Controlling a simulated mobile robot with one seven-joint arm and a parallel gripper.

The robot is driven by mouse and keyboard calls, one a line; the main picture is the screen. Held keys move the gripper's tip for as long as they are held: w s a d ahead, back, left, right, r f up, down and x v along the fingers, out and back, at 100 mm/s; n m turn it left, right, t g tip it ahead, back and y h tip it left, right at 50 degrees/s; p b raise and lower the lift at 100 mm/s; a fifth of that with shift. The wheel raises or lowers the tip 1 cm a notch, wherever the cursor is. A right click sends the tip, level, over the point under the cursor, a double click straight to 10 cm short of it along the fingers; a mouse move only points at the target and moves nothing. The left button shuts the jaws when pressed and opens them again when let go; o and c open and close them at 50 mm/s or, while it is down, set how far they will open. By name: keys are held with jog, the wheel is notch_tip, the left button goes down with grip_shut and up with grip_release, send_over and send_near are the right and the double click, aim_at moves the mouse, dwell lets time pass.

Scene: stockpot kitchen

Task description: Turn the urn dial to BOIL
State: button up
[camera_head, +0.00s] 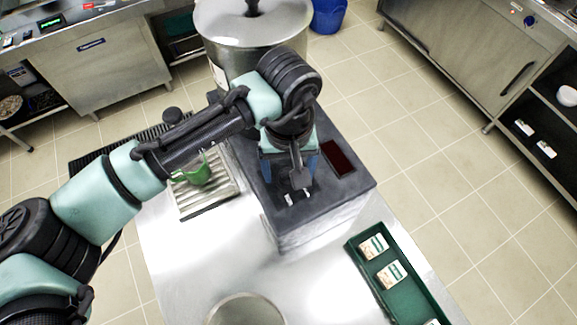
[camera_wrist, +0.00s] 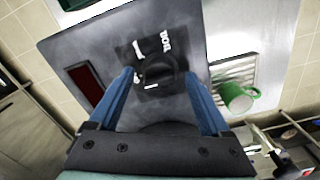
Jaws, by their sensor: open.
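The urn dial (camera_wrist: 160,72) is a dark round knob on the grey top of the urn's base unit (camera_wrist: 75,45), in the wrist view. A white mark shows on its near side. White lettering reading BOIL (camera_wrist: 165,42) is beyond it, with another white label to its left. My gripper (camera_wrist: 157,76) is open, its two blue fingers on either side of the dial; I cannot tell whether they touch it. In the head view my gripper (camera_head: 291,182) points down over the base unit (camera_head: 258,190). The steel urn (camera_head: 255,35) with a lid stands behind.
A green mug (camera_head: 197,171) is on the ribbed drip tray (camera_head: 212,197) left of the base unit. A dark red panel (camera_head: 338,158) is on its right. A green tray (camera_head: 405,292) with small boxes lies front right. The steel counter (camera_head: 190,265) in front is largely clear.

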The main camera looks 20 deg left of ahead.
jog(key=shift+f, duration=0.35)
grip_shut()
